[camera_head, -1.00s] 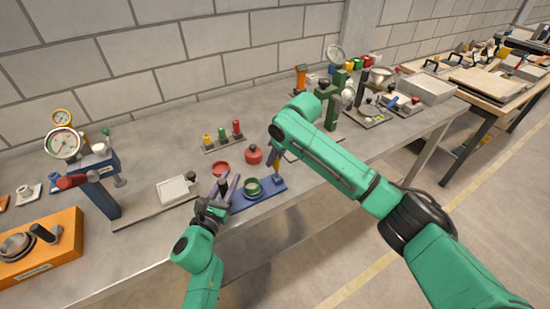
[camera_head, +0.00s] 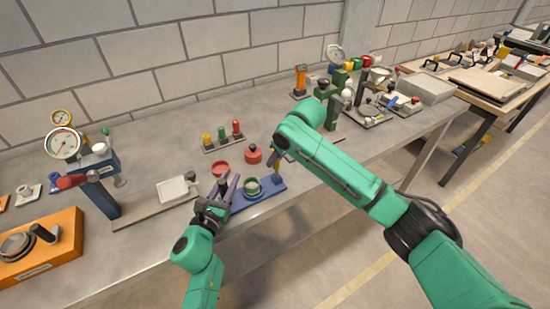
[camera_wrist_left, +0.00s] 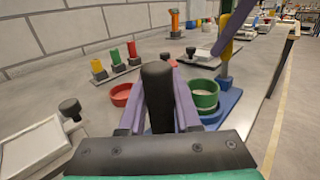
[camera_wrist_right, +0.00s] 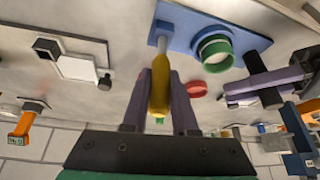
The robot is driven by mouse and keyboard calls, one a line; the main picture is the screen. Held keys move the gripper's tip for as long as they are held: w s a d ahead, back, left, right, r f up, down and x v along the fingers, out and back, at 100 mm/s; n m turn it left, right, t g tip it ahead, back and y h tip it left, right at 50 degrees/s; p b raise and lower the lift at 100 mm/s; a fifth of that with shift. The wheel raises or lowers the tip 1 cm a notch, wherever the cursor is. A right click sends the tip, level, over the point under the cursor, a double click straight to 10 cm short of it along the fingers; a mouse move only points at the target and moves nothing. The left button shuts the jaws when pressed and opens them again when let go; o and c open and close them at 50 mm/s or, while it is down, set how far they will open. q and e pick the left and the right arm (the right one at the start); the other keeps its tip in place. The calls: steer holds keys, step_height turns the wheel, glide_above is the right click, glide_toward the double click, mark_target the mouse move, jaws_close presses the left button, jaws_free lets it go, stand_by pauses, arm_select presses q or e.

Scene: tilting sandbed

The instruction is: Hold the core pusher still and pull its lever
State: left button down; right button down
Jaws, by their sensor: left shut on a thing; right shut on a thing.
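The core pusher has a blue base (camera_head: 270,190) flat on the bench, a green ring (camera_head: 252,186) on it and an upright yellow lever (camera_head: 277,171) at its right end. My left gripper (camera_head: 228,190) is shut on the pusher's black handle (camera_wrist_left: 157,95) at the left end, with a finger on each side of it. My right gripper (camera_wrist_right: 158,88) is shut on the yellow lever, which shows between its fingers in the right wrist view (camera_wrist_right: 158,72). In the head view my right arm partly hides this gripper.
A red dish (camera_head: 221,169) and a red pot (camera_head: 253,154) stand just behind the pusher. A rack of coloured pegs (camera_head: 222,141) is further back. A gauge press (camera_head: 95,170) stands left, and green equipment (camera_head: 333,108) stands beyond my right arm. The bench's front edge is close.

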steer(key=t, duration=0.1)
steer(key=s+t+y, duration=0.1)
steer(key=s+d+t, duration=0.1)
steer(key=shift+s+f+y, duration=0.15)
steer(key=shift+f+y, duration=0.15)
steer(key=shift+s+d+f+n+t+y, duration=0.1)
steer(key=shift+s+d+f+t+y, duration=0.1)
steer(key=shift+s+t+y, duration=0.4)
steer(key=shift+s+d+f+n+t+y, duration=0.1)
steer(key=shift+s+d+t+y, duration=0.15)
steer(key=shift+t, duration=0.6)
steer(key=shift+s+d+f+n+t+y, duration=0.15)
steer(key=shift+s+t+y, duration=0.25)
steer(key=shift+t, duration=0.35)
steer(key=c, duration=0.7)
jaws_free()
steer(key=v, duration=1.2)
steer(key=shift+s, duration=0.15)
